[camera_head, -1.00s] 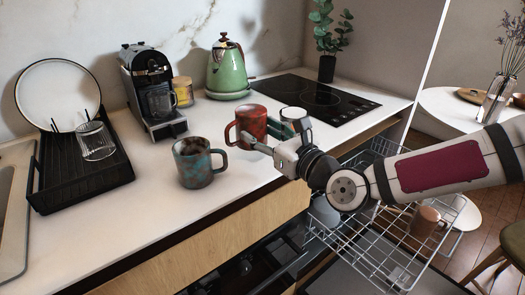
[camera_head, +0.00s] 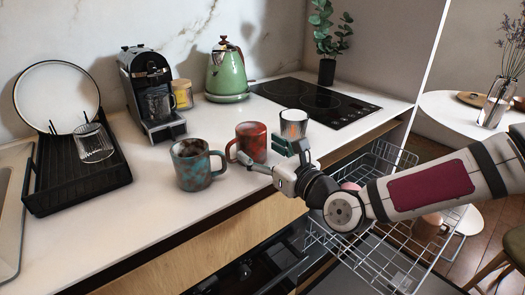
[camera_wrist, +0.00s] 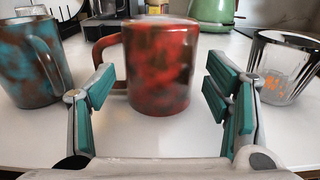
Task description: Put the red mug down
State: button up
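The red mug (camera_head: 251,141) stands upright on the white counter (camera_head: 140,220), its handle pointing left. In the wrist view the red mug (camera_wrist: 160,68) is straight ahead, beyond the fingertips. My gripper (camera_head: 272,155) is in front of the mug, toward the counter's front edge. Its two green-padded fingers are spread wide with nothing between them, as the wrist view of my gripper (camera_wrist: 165,100) shows. The fingers look apart from the mug.
A teal and brown mug (camera_head: 197,165) stands close at left, and a clear glass (camera_head: 293,123) at right. Behind are a coffee machine (camera_head: 151,95), a green kettle (camera_head: 227,72) and a cooktop (camera_head: 318,101). A black dish rack (camera_head: 78,170) is at far left. An open dishwasher rack (camera_head: 375,250) lies below my arm.

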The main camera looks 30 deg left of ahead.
jog(key=shift+r, duration=0.1)
jog(key=shift+d+r, duration=0.1)
jog(key=shift+d, duration=0.1)
jog(key=p+v, duration=0.2)
jog(key=v, duration=0.9)
jog(key=shift+s+d, duration=0.25)
jog(key=shift+d, duration=0.05)
